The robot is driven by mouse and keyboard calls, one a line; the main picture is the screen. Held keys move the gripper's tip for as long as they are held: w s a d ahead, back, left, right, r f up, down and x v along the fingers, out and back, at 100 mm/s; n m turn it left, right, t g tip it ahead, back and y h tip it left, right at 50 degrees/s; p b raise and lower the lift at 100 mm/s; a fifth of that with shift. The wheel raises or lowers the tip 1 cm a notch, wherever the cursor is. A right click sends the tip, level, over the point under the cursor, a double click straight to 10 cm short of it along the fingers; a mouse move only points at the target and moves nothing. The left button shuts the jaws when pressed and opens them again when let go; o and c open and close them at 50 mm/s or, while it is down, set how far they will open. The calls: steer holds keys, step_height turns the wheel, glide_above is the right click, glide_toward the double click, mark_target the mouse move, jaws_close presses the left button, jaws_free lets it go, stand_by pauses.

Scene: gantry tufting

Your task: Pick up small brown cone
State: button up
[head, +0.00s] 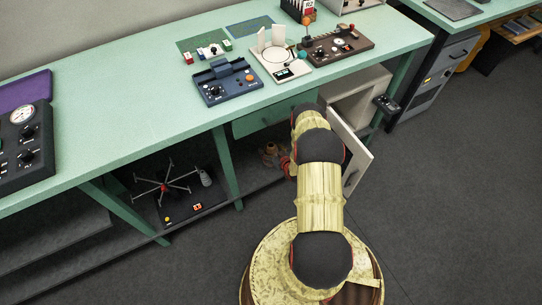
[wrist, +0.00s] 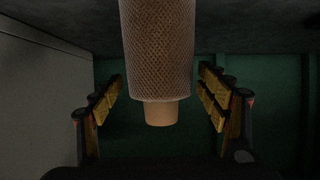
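In the wrist view a brown cone (wrist: 158,50) with a mesh-like wound surface and a plain tan end (wrist: 160,112) fills the upper middle. My gripper (wrist: 160,88) is open, with one finger on each side of the cone and a visible gap on both sides. The cone's other end runs out of the top of the picture. Small brownish objects (head: 270,154) show there beside my arm, too small to tell apart.
The green bench (head: 140,115) overhangs the low shelf. An open cabinet door (head: 350,160) stands close to the right of my arm. A spidery multi-armed device (head: 165,188) sits on the shelf to the left. A pale grey panel (wrist: 40,100) borders the left of the wrist view.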

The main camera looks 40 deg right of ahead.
steer(key=shift+c, duration=1.2)
steer(key=c, duration=1.5)
steer(key=shift+c, duration=0.3)
